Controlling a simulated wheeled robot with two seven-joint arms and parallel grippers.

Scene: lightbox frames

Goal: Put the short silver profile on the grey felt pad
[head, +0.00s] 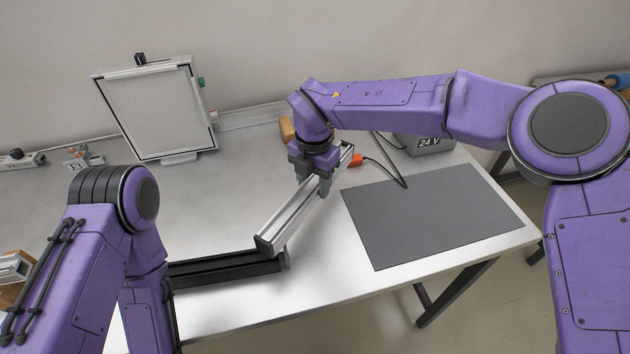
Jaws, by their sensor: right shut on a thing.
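The short silver profile (290,220) lies at a slant in the middle of the head view. My right gripper (323,186) points down over its upper half and is shut on it. The profile's near end shows in front of the far side of a black profile (225,268); I cannot tell whether they touch. The grey felt pad (430,215) lies flat and empty on the table to the right of the silver profile. My left arm comes in at the lower left; its gripper is out of view.
A 24 V box (428,143) stands behind the pad, with a dark cable running onto the pad's far edge. An orange connector (356,160) sits beside the profile's far end. A framed light panel (155,110) stands at the back left of the metal table (245,185).

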